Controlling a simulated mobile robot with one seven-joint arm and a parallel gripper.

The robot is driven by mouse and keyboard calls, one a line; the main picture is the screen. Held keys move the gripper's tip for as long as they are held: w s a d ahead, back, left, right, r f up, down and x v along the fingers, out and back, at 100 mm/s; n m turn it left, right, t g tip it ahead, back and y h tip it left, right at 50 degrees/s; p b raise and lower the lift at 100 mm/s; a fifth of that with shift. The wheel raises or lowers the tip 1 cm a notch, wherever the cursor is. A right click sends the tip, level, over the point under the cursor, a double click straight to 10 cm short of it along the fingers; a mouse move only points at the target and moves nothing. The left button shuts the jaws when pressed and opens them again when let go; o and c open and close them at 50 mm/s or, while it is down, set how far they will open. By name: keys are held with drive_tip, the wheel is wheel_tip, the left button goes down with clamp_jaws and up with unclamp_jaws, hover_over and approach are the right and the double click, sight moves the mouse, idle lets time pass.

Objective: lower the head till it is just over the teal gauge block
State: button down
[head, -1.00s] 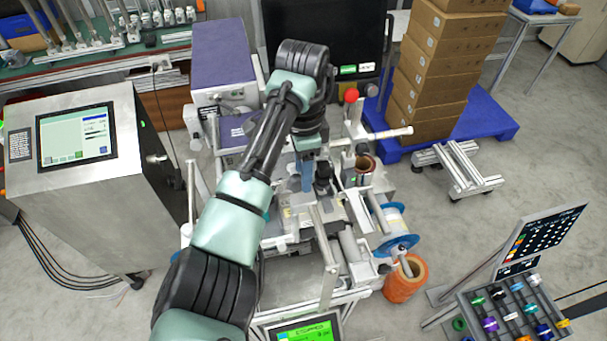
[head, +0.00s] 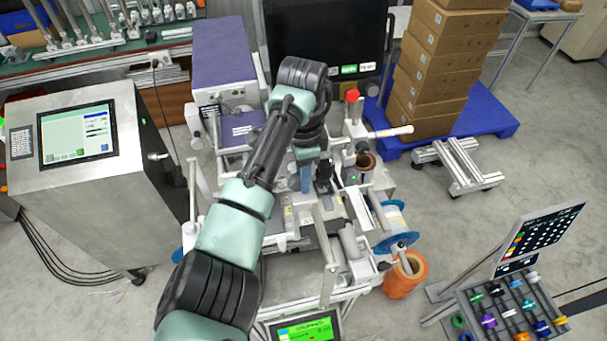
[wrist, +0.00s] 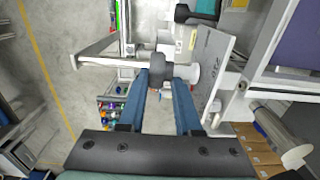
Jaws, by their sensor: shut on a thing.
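My gripper (wrist: 161,78) shows in the wrist view with two blue fingers shut on a dark grey round knob (wrist: 160,64). In the head view, one blue finger of my gripper (head: 306,178) hangs over the middle of the machine, beside an upright black part; the other finger is hidden. A teal patch (wrist: 206,7) at the top edge of the wrist view may be the gauge block, cut off by the frame. I cannot make out the block surely in the head view, or the gap between it and the head.
A steel cabinet with a screen (head: 77,135) stands left of the machine. Stacked cartons (head: 432,75) stand on a blue pallet (head: 492,110) at the back right. A blue-flanged reel (head: 391,225) and an orange spool (head: 405,276) are at the machine's right.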

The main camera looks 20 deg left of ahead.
drive_tip(key=shift+s+d+f+h, duration=0.15)
drive_tip(key=shift+s+h, duration=0.05)
drive_tip(key=shift+h, duration=0.1)
drive_tip(key=shift+s+t+h, duration=0.1)
drive_tip(key=shift+t+h, duration=0.7)
drive_tip(key=shift+h, duration=0.3)
drive_tip(key=t+h+b, duration=0.1)
drive_tip(key=h+b, duration=0.1)
drive_tip(key=shift+a+t+h+b, duration=0.3)
drive_tip(key=shift+a+t+b, duration=0.1)
drive_tip(key=t+h+b, duration=0.1)
drive_tip(key=h+b, duration=0.1)
drive_tip(key=shift+s+a+b, duration=0.1)
drive_tip(key=shift+a+b, duration=0.05)
drive_tip(key=shift+b, duration=0.2)
drive_tip(key=shift+r+t+h+b, duration=0.3)
drive_tip(key=shift+t+b, duration=0.05)
drive_tip(key=shift+t, duration=0.05)
drive_tip(key=shift+a+r, duration=0.1)
drive_tip(key=shift+r, duration=0.05)
